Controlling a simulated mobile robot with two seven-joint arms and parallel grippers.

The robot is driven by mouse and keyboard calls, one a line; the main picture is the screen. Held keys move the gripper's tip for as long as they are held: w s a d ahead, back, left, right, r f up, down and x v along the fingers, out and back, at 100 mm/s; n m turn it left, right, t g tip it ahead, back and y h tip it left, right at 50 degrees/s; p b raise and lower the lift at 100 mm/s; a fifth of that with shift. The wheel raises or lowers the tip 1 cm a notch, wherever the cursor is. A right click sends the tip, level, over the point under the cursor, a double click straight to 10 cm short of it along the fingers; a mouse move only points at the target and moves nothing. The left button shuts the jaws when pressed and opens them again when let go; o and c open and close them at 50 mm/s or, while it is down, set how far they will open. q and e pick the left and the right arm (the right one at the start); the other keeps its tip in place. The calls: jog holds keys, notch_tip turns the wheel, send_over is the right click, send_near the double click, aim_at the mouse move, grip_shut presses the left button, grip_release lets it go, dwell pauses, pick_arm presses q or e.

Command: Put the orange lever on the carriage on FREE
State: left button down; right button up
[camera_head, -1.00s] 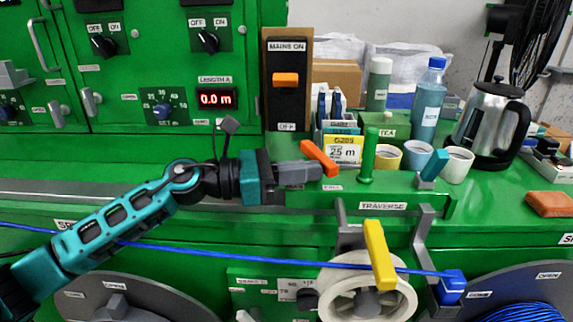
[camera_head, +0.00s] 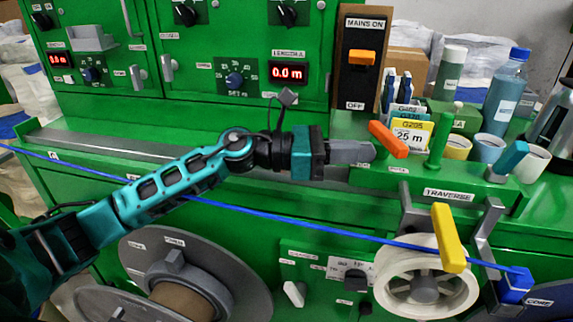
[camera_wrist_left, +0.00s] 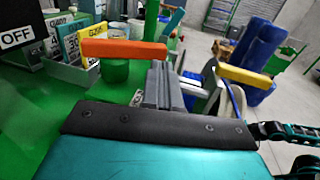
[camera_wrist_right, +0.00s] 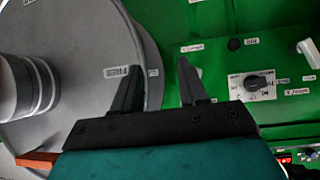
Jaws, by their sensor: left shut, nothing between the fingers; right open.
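The orange lever (camera_head: 388,139) stands on the green carriage above the TRAVERSE label, tilted down to the right in the head view. My left gripper (camera_head: 372,152) is shut and empty, its fingertips close beside the lever's left side. In the left wrist view the lever (camera_wrist_left: 124,50) lies across the picture on a round green post, just left of the shut fingers (camera_wrist_left: 160,82); I cannot tell if they touch. The FREE label by the lever is too small to read. My right gripper (camera_wrist_right: 155,85) is open and empty, seen only in its wrist view, before a grey reel and green panel.
A yellow lever (camera_head: 448,238) stands over the white roller (camera_head: 425,290). A green post (camera_head: 437,140), card holder (camera_head: 408,135), cups and a blue bottle (camera_head: 505,90) crowd the carriage's surroundings.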

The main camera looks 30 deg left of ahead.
pick_arm(q)
jog(key=s+d+b+v, duration=0.1)
jog(key=s+b+v, duration=0.1)
jog(key=v, duration=0.9)
jog(key=shift+d+b, duration=0.2)
jog(key=shift+b, duration=0.2)
pick_arm(e)
jog(key=shift+w+a+f+y, duration=0.1)
jog(key=shift+a+f+y, duration=0.1)
jog(key=shift+a, duration=0.3)
jog(key=shift+w+a+f+y, duration=0.1)
jog(key=shift+a+f, duration=0.1)
jog(key=shift+a, duration=0.3)
pick_arm(q)
jog(key=shift+s, duration=0.1)
